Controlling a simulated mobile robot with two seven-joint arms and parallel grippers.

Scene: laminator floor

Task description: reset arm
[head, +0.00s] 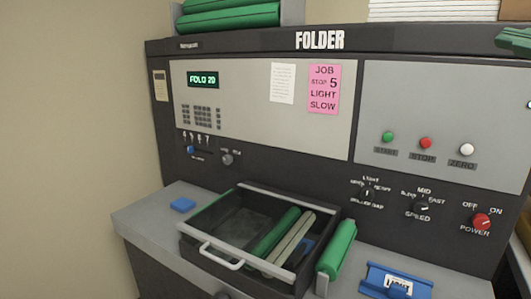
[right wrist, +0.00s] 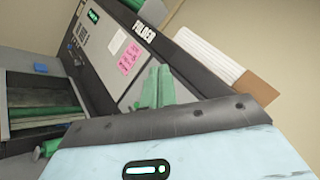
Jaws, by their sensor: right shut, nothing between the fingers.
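My right gripper (head: 513,39) shows at the upper right edge of the head view, in front of the folder's top right corner. Only its green finger part shows there; the rest is cut off by the edge. In the right wrist view its green fingers (right wrist: 154,90) stand close together, shut and empty, with the folder's front behind them. My left gripper is in neither view.
The folder (head: 260,85) has a pink note (head: 324,89), buttons and a red power knob (head: 481,221). Its open drawer (head: 192,236) holds green and pale rollers. A green roller (head: 337,250), blue block (head: 182,204) and blue labelled piece (head: 375,280) are near it.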

